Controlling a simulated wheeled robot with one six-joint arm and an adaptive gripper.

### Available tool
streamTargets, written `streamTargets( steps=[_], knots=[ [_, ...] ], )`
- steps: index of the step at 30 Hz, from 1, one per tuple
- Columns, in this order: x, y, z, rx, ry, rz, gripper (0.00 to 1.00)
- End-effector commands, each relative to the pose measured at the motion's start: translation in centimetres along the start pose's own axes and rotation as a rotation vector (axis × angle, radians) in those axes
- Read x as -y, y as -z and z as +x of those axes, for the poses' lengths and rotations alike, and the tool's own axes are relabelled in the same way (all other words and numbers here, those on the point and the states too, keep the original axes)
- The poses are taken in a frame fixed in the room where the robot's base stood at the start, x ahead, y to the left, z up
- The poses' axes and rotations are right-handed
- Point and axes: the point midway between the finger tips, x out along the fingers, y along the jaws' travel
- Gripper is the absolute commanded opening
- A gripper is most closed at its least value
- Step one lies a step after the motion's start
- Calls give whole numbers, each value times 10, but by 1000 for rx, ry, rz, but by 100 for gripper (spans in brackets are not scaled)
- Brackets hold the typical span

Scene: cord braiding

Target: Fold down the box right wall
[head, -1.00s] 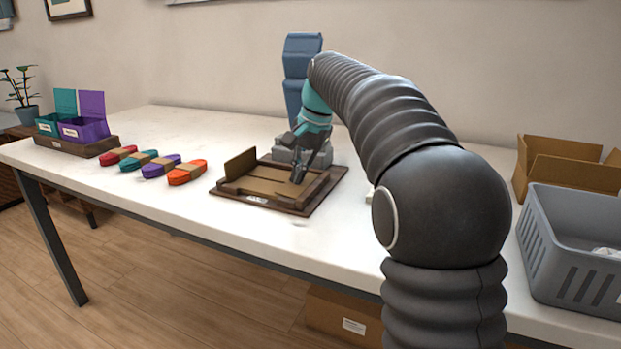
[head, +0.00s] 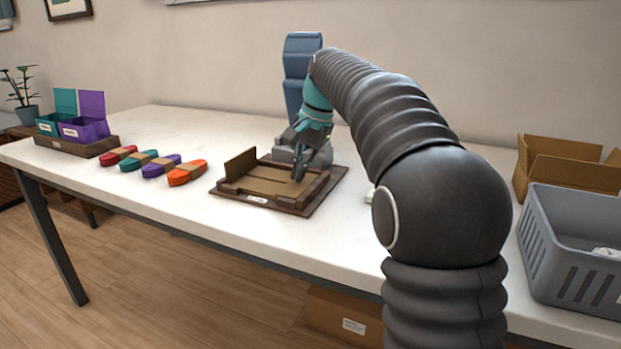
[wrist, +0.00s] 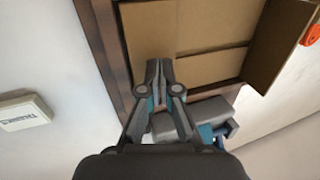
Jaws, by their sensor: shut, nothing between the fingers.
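The brown cardboard box (head: 268,187) sits in a dark wooden frame (head: 300,208) on the white table. Its left wall (head: 240,164) stands up; in the wrist view this wall (wrist: 278,42) is on the right. The box right wall (wrist: 150,38) appears to lie flat over the inside, beside a seam in the cardboard. My gripper (head: 298,178) is over the right part of the box, shut and empty. In the wrist view its fingertips (wrist: 160,66) are together at the lower edge of the right wall; I cannot tell whether they touch it.
Several cord bundles (head: 187,172) lie left of the frame. Teal and purple boxes (head: 84,128) stand at the far left. A grey clamp-like block (head: 290,155) is behind the frame. A grey basket (head: 560,258) and an open carton (head: 575,172) are at the right.

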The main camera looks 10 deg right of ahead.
Motion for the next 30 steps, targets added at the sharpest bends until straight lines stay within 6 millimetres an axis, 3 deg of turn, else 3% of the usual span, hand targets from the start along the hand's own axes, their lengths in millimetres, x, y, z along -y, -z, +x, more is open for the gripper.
streamTargets(
  steps=[14,30],
  knots=[
    [1,0,-2,0,0,0,0],
    [14,0,-45,-1,1,0,0]
  ],
)
